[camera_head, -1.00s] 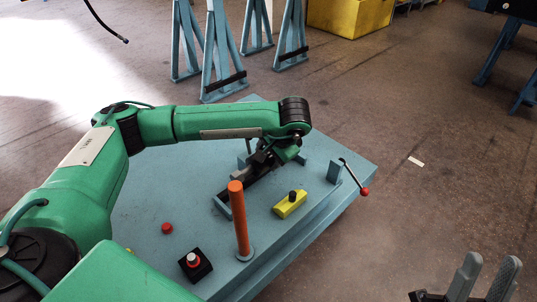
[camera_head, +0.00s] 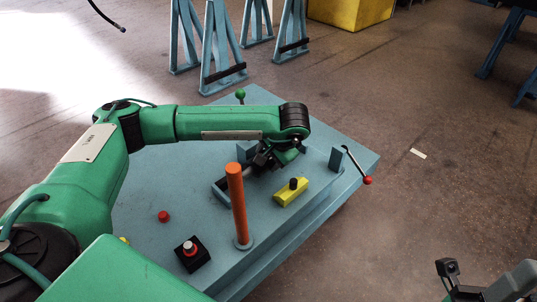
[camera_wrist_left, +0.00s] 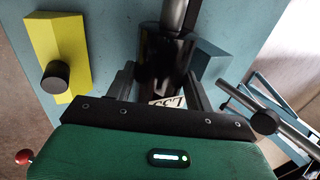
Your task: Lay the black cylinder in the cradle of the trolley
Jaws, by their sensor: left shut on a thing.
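In the left wrist view the black cylinder (camera_wrist_left: 165,62) with a bright metal rod (camera_wrist_left: 175,14) lies between the two fingers of my left gripper (camera_wrist_left: 161,88), which is shut on it. A white label shows at its near end. In the head view my left gripper (camera_head: 262,164) is low over the blue trolley (camera_head: 135,205), beside blue upright blocks (camera_head: 337,158). My arm and an orange post hide most of the cylinder there, so I cannot tell whether it touches the cradle. My right gripper (camera_head: 485,280) is partly cut off at the lower right.
The orange post (camera_head: 237,205) stands close in front of the left gripper. A yellow block with a black knob (camera_head: 291,192), a red button box (camera_head: 192,254), a red-tipped lever (camera_head: 358,165) and a green knob (camera_head: 240,94) are on the trolley. Blue trestles (camera_head: 222,60) stand behind.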

